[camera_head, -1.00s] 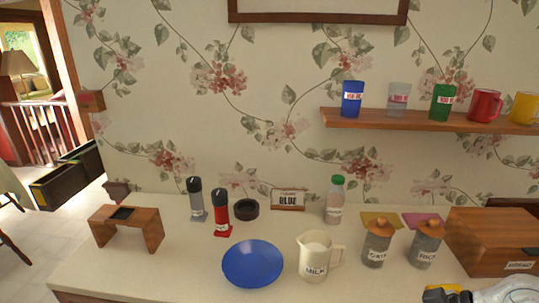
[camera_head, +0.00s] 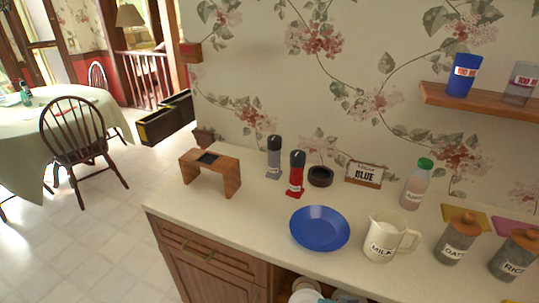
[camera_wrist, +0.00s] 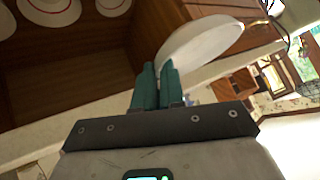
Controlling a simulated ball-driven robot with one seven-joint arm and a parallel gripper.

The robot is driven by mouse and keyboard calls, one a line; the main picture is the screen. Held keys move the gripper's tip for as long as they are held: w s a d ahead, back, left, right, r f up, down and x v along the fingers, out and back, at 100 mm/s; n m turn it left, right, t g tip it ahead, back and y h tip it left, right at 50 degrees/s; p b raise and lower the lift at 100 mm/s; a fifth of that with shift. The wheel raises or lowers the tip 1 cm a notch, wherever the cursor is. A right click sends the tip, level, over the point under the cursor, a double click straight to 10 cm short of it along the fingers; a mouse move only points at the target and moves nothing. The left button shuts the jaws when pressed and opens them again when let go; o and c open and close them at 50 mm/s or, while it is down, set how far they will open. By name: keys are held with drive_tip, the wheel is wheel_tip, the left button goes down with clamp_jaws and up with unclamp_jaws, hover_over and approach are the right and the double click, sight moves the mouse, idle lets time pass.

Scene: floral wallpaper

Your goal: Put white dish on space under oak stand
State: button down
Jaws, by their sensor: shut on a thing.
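The oak stand (camera_head: 217,177) is a small wooden bridge shape with a dark square inset in its top. It stands at the left end of the counter in the head view, and the space under it looks empty. In the wrist view my gripper (camera_wrist: 158,68) has teal fingers shut on the edge of a white dish (camera_wrist: 205,38). The dish is tilted and held in front of the wooden cabinet.
A grey shaker (camera_head: 273,160) and a red shaker (camera_head: 296,175) stand right of the stand. A blue plate (camera_head: 319,228) and a milk jug (camera_head: 383,240) lie farther right. More white dishes (camera_wrist: 50,10) sit in the cabinet. Counter in front of the stand is clear.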

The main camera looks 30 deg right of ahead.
drive_tip(key=w+a+r, duration=0.2)
drive_tip(key=w+a, duration=0.5)
drive_tip(key=a, duration=0.2)
drive_tip(key=s+f, duration=0.3)
drive_tip(key=f, duration=0.1)
drive_tip(key=shift+s+a+f, duration=0.35)
drive_tip(key=shift+f, duration=0.05)
